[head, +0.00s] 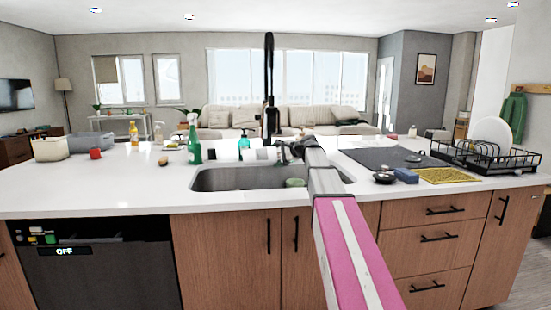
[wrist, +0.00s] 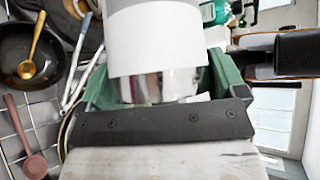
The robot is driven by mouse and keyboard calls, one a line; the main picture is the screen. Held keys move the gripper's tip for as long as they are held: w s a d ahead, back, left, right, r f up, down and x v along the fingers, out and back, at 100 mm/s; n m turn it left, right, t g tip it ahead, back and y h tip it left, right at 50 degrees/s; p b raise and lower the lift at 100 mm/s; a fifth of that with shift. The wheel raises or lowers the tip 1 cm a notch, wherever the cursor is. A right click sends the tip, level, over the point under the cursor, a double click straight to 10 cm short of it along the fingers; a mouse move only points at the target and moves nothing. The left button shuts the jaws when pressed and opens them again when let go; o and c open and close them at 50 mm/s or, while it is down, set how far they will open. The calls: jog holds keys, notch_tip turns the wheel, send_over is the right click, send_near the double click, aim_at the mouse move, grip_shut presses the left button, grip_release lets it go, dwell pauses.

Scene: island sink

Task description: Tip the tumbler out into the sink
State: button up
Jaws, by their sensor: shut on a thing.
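The tumbler (wrist: 155,45) is white with a grey band and a shiny metal part. It fills the top middle of the wrist view, between the green fingers of my gripper (wrist: 163,85), which is shut on it. In the head view my gripper (head: 284,151) is over the back of the sink (head: 225,180). The tumbler (head: 262,155) is small there and seems to lie on its side, pointing left. Its mouth and inside are hidden. No liquid shows. In the wrist view a black pan (wrist: 18,75), a gold spoon (wrist: 36,48) and a pink spoon (wrist: 33,160) lie over a grid.
A tall black faucet (head: 269,85) stands behind the sink, near my gripper. A green spray bottle (head: 194,143) stands at the sink's back left. A dish rack (head: 485,157) and yellow cloth (head: 447,175) are at right. The left front counter is clear.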

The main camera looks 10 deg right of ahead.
jog(key=d+m+t+y, duration=0.1)
jog(key=y, duration=0.1)
jog(key=d+m+y, duration=0.1)
jog(key=shift+m+t+y, duration=0.4)
dwell(1.8)
